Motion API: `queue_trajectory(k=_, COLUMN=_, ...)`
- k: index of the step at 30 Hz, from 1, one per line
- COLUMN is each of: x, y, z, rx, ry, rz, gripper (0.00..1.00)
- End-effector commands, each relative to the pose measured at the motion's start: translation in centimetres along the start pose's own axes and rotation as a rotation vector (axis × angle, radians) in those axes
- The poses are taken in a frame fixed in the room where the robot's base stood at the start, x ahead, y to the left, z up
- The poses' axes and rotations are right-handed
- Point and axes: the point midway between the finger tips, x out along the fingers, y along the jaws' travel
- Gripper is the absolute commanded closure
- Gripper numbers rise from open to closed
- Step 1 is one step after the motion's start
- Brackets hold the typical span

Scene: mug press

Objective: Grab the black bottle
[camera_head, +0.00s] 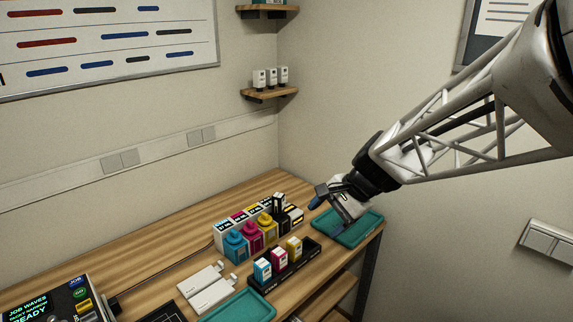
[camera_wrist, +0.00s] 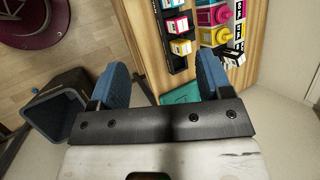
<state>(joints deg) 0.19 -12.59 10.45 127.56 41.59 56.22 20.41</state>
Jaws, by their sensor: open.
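A black bottle (camera_head: 279,205) stands at the far right end of the bottle row on the wooden table, beside the yellow bottle (camera_head: 268,230). Its lower part is partly hidden. My gripper (camera_head: 327,214) is open and empty, to the right of the black bottle and apart from it, over the right end of the table. In the wrist view, my gripper's two blue fingers (camera_wrist: 163,72) are spread wide with nothing between them. A black-and-white item (camera_wrist: 234,59) beyond the right finger may be the black bottle, but I cannot tell for sure.
Magenta (camera_head: 252,239) and cyan (camera_head: 236,246) bottles continue the row, with labelled boxes behind. A black rack (camera_head: 284,277) with small cartridges stands in front. A teal tray (camera_head: 366,232) lies below my gripper. A dark bin (camera_wrist: 58,105) stands on the floor.

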Motion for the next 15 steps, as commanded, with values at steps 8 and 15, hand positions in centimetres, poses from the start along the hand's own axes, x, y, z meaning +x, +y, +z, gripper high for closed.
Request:
queue_trajectory(k=8, x=3.5, y=-5.0, z=-4.4, rx=0.237, ry=-0.104, rz=-0.107, gripper=0.28)
queue_trajectory(k=15, x=6.6, y=-9.0, z=-8.5, rx=0.444, ry=-0.193, rz=-0.197, gripper=0.28)
